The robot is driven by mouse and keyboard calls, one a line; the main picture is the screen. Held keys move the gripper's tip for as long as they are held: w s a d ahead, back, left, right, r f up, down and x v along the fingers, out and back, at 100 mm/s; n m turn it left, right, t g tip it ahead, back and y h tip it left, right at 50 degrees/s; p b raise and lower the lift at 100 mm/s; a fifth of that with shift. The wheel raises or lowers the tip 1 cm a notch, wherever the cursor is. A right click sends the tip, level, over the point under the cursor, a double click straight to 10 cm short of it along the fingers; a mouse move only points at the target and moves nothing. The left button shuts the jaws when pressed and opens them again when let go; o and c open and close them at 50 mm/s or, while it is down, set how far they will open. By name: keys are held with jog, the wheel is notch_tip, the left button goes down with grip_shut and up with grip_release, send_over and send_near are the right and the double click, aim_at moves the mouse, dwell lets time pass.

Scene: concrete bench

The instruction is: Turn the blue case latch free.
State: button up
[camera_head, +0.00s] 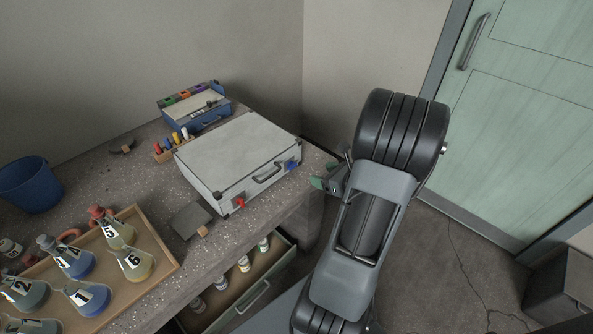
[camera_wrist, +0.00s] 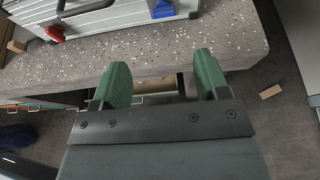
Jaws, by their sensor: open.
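A light grey case (camera_head: 240,155) with dark corners sits shut on the concrete bench. The blue latch (camera_head: 292,166) is at the right end of its front face, and the red latch (camera_head: 240,203) is at the left end. A dark handle (camera_head: 266,173) lies between them. In the wrist view the blue latch (camera_wrist: 163,9) shows at the top, right of the red latch (camera_wrist: 55,33). My gripper (camera_wrist: 159,72) is open and empty, its green fingers apart, in front of the bench edge and below the blue latch. In the head view my gripper (camera_head: 322,184) is right of the case.
A wooden tray of numbered flasks (camera_head: 165,268) stands at the left, near a blue bucket (camera_head: 30,184). A blue toolbox (camera_head: 195,108) is behind the case. An open drawer (camera_head: 262,283) with several bottles juts out below the bench top (camera_wrist: 230,45).

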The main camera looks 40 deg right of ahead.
aim_at(293, 165)
jog(key=x, duration=0.8)
jog(key=b+x, duration=0.1)
jog(key=x, duration=0.4)
jog(key=shift+w+d, duration=0.1)
jog(key=shift+d, duration=0.15)
jog(key=c, duration=0.9)
